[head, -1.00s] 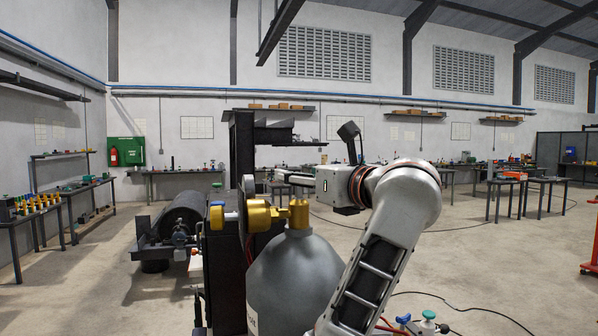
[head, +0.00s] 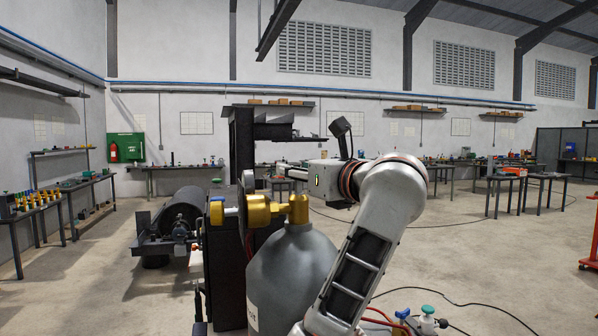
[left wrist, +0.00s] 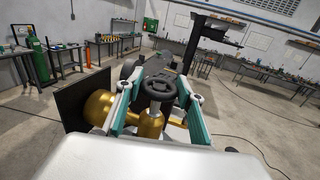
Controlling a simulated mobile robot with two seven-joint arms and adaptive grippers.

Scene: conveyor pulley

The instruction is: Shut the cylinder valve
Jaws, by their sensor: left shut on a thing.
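The grey gas cylinder (head: 290,275) stands upright with a brass valve (head: 298,210) on top. A brass regulator (head: 258,210) sticks out to the left of the valve. In the left wrist view, the black handwheel (left wrist: 158,88) sits above the brass valve body (left wrist: 150,124), between the green-lined fingers of my left gripper (left wrist: 158,97). The gripper is shut on the handwheel. My right gripper is in neither current view.
A dark machine with a black roller (head: 183,210) stands left of and behind the cylinder. Fittings with a green knob (head: 428,312) and red hoses are at the bottom right. A black cable crosses the open floor on the right. Workbenches line the walls.

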